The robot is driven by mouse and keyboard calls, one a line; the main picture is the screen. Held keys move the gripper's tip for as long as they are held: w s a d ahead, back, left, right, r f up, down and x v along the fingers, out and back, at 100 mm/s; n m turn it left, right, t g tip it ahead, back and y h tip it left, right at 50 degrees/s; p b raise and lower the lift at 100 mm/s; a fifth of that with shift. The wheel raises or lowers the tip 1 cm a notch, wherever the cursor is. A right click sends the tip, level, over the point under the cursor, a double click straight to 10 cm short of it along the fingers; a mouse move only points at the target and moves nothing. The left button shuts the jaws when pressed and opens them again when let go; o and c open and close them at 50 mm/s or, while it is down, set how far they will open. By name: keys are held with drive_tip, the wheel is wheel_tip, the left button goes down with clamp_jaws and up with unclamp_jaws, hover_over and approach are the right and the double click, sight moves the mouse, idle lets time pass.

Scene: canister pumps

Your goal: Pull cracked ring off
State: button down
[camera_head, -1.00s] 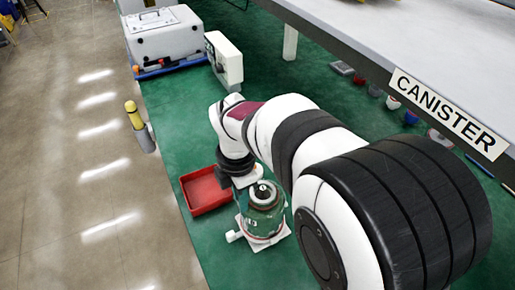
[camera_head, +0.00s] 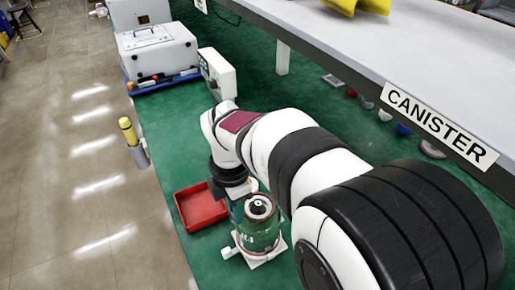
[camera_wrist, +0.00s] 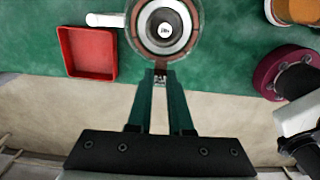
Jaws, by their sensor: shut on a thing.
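The green canister (camera_head: 257,236) stands upright on a white base on the green floor. In the wrist view its round top (camera_wrist: 165,24) shows at the upper middle, with a pale ring (camera_wrist: 190,30) around a dark centre. My gripper (camera_wrist: 160,74) is shut at the near edge of this top. A small piece shows between its fingertips, seemingly the edge of the ring. I cannot make out a crack, nor whether the ring is seated or raised. In the head view the fingertips are hidden by my arm.
A red tray (camera_head: 201,206) lies on the floor left of the canister. A bench (camera_head: 400,60) labelled CANISTER overhangs on the right. A yellow-and-grey post (camera_head: 133,143) stands at left. In the wrist view, a maroon round part (camera_wrist: 278,76) lies to the right.

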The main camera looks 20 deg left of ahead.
drive_tip(key=shift+r, duration=0.45)
idle(0.4)
drive_tip(key=shift+r, duration=3.65)
